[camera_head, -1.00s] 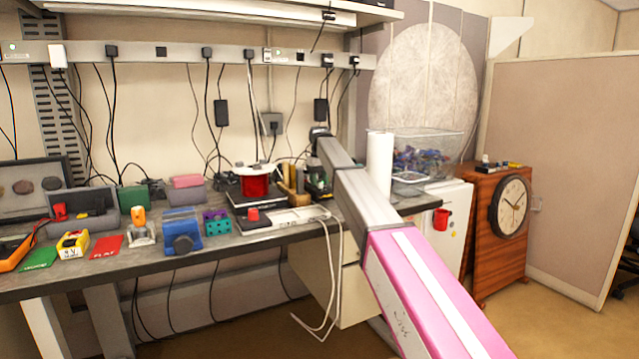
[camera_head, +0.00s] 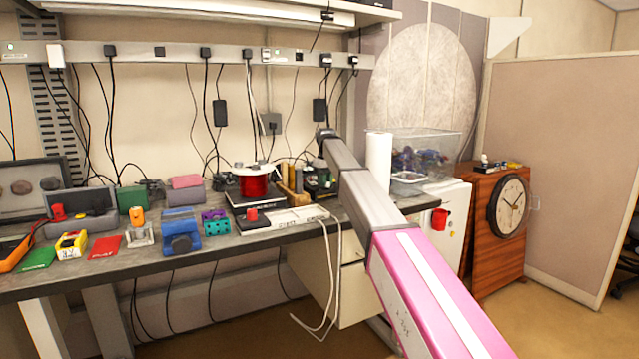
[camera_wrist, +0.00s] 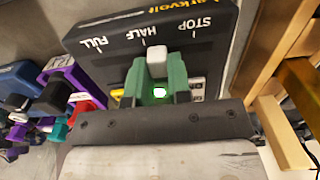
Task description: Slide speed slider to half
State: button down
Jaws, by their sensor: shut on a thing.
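The speed slider's pale grey knob (camera_wrist: 156,50) shows in the wrist view on a black control box (camera_wrist: 120,28). The box is printed FULL, HALF and STOP from left to right, with white marks. The knob stands slightly to the right of the HALF mark, on the STOP side. My gripper (camera_wrist: 157,66) has green fingers closed on the knob from both sides. The knob's lower part and the slot around it are hidden by the fingers.
Wooden bars (camera_wrist: 270,75) stand close to the right of the box in the wrist view. Purple and blue objects lie to its left. In the head view, a red spool (camera_head: 254,186) and a paper roll (camera_head: 379,160) stand on the crowded bench.

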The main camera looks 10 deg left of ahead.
jog(key=shift+w+d, duration=0.35)
jog(key=shift+d, duration=0.1)
jog(key=c, duration=1)
grip_release()
jog(key=shift+c, duration=0.2)
notch_tip(320, 180, up, 11)
jog(key=shift+d+f, duration=0.1)
